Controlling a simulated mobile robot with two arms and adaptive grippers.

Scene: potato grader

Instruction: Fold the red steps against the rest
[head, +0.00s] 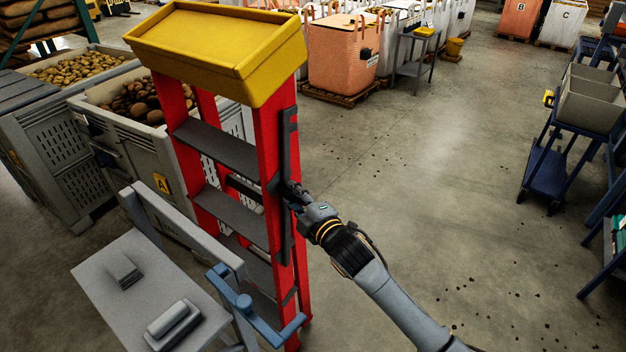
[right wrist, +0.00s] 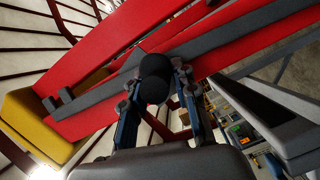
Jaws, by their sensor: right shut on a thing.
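The red steps (head: 265,150) stand upright in the head view, with dark grey treads (head: 215,146) and a yellow top tray (head: 215,45). A rear red leg shows behind the treads, apart from the front frame. A dark grey bar runs along the right rail. My right gripper (head: 292,193) is at this rail, about halfway up. In the right wrist view my right gripper (right wrist: 154,92) is shut on a black round-ended handle (right wrist: 153,72) in front of the red rail. My left gripper is not in view. I cannot tell for sure which part is the rest.
A grey bench (head: 105,275) with a raised rail and a blue clamp-like part (head: 245,302) stands close at front left. Potato bins, one marked A (head: 150,165), are behind the steps. A blue cart (head: 548,170) is at right. The floor between is mostly clear.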

